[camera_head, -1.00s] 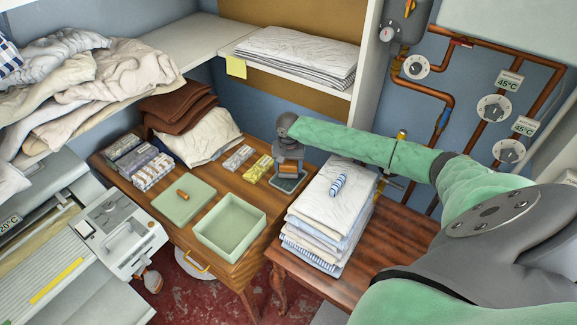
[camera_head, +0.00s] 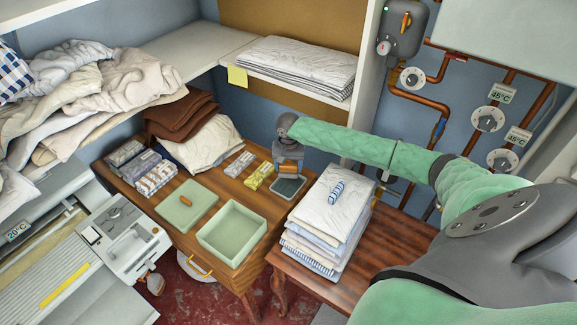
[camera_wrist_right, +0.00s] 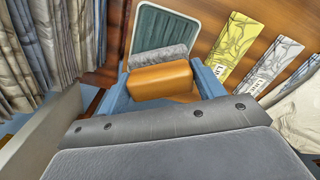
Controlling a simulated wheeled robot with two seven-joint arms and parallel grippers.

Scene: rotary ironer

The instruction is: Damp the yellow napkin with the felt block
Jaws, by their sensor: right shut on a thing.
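The felt block (camera_wrist_right: 158,56) has grey felt and an orange-brown wooden handle (camera_wrist_right: 160,80). My right gripper (camera_wrist_right: 162,84) is shut on the handle, with a blue finger on each side. In the head view my right gripper (camera_head: 288,164) holds the block above the back part of a shallow dark-green damping tray (camera_head: 288,188) with a pale rim. The yellow napkin (camera_head: 260,176) lies folded on the wooden table, just left of the tray; it also shows in the right wrist view (camera_wrist_right: 228,45). My left gripper is not in view.
A folded grey napkin (camera_head: 240,164) lies left of the yellow one. An open pale-green box (camera_head: 231,233) and its lid (camera_head: 186,206) sit nearer the front. A tall linen stack (camera_head: 330,215) stands close right of the tray. Piled cloths (camera_head: 203,147) lie behind.

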